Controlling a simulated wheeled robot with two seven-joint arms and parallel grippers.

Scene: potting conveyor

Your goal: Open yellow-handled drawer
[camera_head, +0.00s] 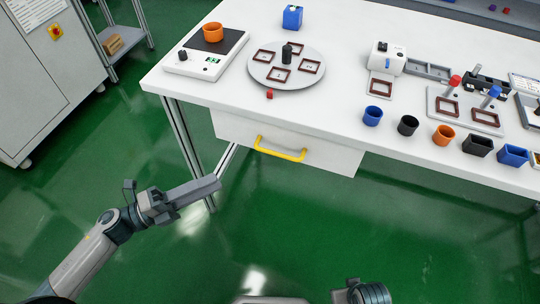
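A white drawer (325,152) hangs under the front edge of the white table, and its front looks closed or nearly so. Its yellow handle (280,150) is a bar across the left-middle part of the front. My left gripper (217,184) is in front of the table, to the left of and a little below the handle, apart from it. Its fingers point right and appear side by side, so I cannot tell if they are open. My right arm (368,292) shows only a part at the bottom edge; its gripper is out of view.
The white table (330,110) carries a scale with an orange pot (213,32), a round plate (310,82) with brown frames, and several cups along the front right. A table leg (190,150) stands behind my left gripper. The green floor before the drawer is clear.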

